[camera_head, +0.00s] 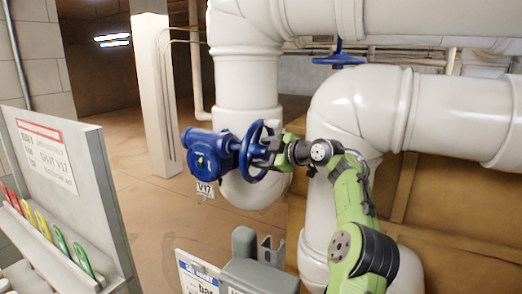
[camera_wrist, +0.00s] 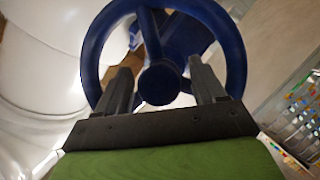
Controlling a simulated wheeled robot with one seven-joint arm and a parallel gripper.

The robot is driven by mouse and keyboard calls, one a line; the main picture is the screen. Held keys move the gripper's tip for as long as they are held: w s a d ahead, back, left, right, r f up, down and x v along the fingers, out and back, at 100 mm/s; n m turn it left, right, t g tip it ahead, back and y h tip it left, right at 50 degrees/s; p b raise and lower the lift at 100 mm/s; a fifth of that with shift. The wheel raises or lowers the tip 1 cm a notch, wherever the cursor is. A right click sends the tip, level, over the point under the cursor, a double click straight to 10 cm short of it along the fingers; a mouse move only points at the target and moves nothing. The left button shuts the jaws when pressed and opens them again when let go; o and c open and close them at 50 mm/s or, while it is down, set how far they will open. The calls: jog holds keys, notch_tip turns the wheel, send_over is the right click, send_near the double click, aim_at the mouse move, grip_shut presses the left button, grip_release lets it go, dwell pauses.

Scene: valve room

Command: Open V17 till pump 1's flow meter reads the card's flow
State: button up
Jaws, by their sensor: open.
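The blue valve V17 (camera_head: 205,155) sits on a thick white pipe, with its tag (camera_head: 205,188) hanging below it. Its blue handwheel (camera_head: 248,150) faces my arm, and the wheel also fills the top of the wrist view (camera_wrist: 92,60). My gripper (camera_head: 266,152) is at the wheel. In the wrist view my gripper (camera_wrist: 160,90) is open, with one finger on each side of the wheel's hub (camera_wrist: 160,82). I cannot tell whether the fingers touch the wheel. A card (camera_head: 46,155) with a red header is on the board at left; its lettering is mostly too small to read. I cannot make out a flow meter reading.
A second blue handwheel (camera_head: 339,60) is on the pipes behind. Large white pipes (camera_head: 450,110) crowd the right. Coloured hooks (camera_head: 40,225) stand in a rack on the board. A grey box (camera_head: 255,275) and a sign (camera_head: 197,275) are at the bottom. Open floor (camera_head: 135,190) lies left of the valve.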

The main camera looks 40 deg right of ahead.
jog(key=shift+x, duration=0.8)
grip_shut()
jog(key=b, duration=0.1)
jog(key=n+b, duration=0.1)
jog(key=b, duration=0.1)
jog(key=shift+f+n+t+h, duration=0.2)
jog(key=shift+n+t+h, duration=0.1)
jog(key=shift+h, duration=0.1)
jog(key=shift+d+r+n+b, duration=0.1)
jog(key=shift+r+n+b, duration=0.15)
jog(key=shift+n+b, duration=0.3)
grip_release()
